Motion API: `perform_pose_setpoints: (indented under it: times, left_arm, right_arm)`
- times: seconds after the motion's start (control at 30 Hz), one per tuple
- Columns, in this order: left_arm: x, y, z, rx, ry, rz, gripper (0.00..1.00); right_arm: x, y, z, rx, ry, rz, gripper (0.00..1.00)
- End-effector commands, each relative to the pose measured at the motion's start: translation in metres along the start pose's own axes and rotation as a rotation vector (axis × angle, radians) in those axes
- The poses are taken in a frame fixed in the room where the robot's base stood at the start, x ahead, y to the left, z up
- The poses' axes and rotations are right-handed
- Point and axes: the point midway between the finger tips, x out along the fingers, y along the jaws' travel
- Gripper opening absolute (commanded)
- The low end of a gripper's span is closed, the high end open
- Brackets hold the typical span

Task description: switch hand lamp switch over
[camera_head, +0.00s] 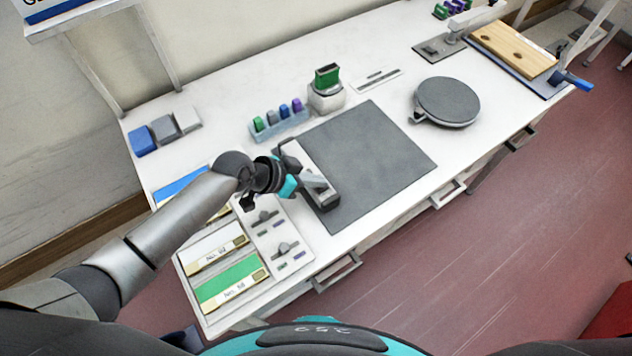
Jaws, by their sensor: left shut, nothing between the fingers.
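The hand lamp, which I take to be the long white and dark grey device (326,200), lies along the left edge of the dark grey mat (375,160). My left gripper (318,184) reaches in from the left with its fingers over the middle of this device. The gripper is shut with nothing between its fingers. I cannot tell whether the fingertips touch the device. The gripper covers part of its top, and I cannot make out the switch or its position. My right gripper is not in view.
A blue rack (279,125) of coloured pieces and a white holder with a green block (327,78) stand behind the mat. A round dark turntable (447,102) is to the right. Panels with knobs (283,248) and labelled folders (230,284) lie front left.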

Motion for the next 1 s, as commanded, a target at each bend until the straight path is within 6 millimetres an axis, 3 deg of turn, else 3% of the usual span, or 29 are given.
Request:
perform_pose_setpoints:
  times: [0.53, 0.67, 1.0]
  left_arm:
    - [0.009, 0.0, 0.009, 0.0, 0.0, 0.0, 0.0]
    - [0.016, 0.002, 0.017, 0.003, -0.001, -0.003, 0.0]
    - [0.013, 0.0, 0.015, 0.001, -0.004, -0.003, 0.0]
  right_arm:
    - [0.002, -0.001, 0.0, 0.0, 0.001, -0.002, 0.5]
    - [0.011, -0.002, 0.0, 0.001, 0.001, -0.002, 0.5]
    - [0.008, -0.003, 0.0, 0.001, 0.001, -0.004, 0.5]
